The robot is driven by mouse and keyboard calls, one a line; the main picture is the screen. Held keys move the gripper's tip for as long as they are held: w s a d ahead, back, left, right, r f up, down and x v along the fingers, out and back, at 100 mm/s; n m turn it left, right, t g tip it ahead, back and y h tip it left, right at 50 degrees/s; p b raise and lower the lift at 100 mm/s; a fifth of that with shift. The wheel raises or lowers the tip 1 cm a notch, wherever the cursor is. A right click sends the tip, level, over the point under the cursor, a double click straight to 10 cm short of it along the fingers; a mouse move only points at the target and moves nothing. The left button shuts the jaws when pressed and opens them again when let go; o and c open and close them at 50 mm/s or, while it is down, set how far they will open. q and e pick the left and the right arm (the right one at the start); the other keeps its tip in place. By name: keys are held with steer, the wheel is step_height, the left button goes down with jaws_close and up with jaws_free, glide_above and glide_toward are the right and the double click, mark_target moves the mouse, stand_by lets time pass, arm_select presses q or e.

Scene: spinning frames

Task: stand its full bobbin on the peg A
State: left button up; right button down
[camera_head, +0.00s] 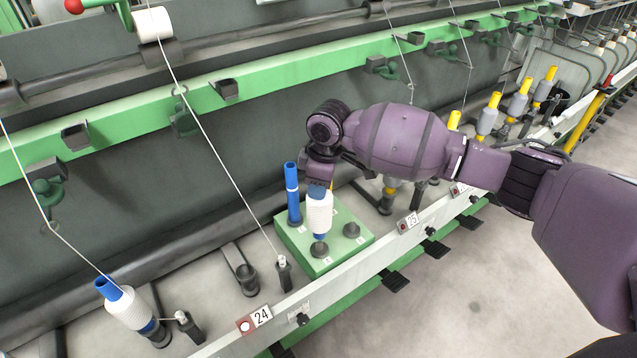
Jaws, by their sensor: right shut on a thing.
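The full bobbin (319,212), white yarn on a blue tube, is upright below my right gripper (319,182). That gripper is shut on the tube's top end. The bobbin's lower end is at or just above a dark peg (319,250) at the front of a green block (304,262); I cannot tell if it is seated. A bare blue tube (292,190) stands on the block's back left peg. Another dark peg (351,230) at the right is empty. The small labels on the block are too small to read. My left gripper is out of view.
Another full bobbin (127,305) leans on a spindle at the lower left, with thread running up. An empty spindle holder (246,279) is left of the block. A rail with plate 24 (261,316) runs in front. Yellow-topped bobbins (489,116) stand at the right.

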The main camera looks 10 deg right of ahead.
mark_target(319, 202)
steer(key=shift+f+b, duration=1)
steer(key=shift+f, duration=0.25)
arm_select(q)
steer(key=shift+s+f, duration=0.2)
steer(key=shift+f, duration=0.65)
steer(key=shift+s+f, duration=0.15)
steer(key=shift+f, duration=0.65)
arm_select(e)
steer(key=shift+f, duration=1.55)
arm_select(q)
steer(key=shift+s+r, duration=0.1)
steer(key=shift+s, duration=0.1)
arm_select(e)
steer(key=shift+f, duration=0.3)
steer(key=c, duration=0.7)
jaws_free()
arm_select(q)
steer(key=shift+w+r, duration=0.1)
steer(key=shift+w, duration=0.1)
